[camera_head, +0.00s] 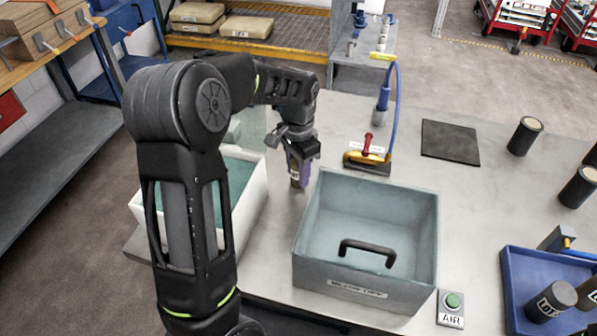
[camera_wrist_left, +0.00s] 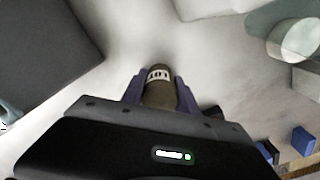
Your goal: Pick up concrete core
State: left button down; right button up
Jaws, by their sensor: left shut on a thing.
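My left gripper (camera_head: 299,170) is over the bench, in the gap left of the grey-green box (camera_head: 367,293). Its purple fingers point down. In the left wrist view the left gripper (camera_wrist_left: 159,88) is shut on a dark cylindrical concrete core (camera_wrist_left: 160,93) with a pale label band near its end. In the head view the held core is mostly hidden by the fingers. I cannot tell whether its lower end touches the bench. Other dark cylindrical cores stand at the right: one at the back (camera_head: 525,136), one nearer (camera_head: 579,187). My right gripper is not in view.
A white tub (camera_head: 256,196) is partly behind my left arm. The grey-green box has high walls and a black handle. A blue tray (camera_head: 520,262) with dark cylinders is at the right. A red-handled tool (camera_head: 367,157) and black mat (camera_head: 450,142) lie behind. An AIR button (camera_head: 452,301) is at the front.

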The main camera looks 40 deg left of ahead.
pick_arm(q)
jog(key=shift+r, duration=0.15)
dwell(0.3)
notch_tip(320, 180, up, 10)
jog(key=shift+f+b, duration=0.1)
jog(key=shift+b, duration=0.6)
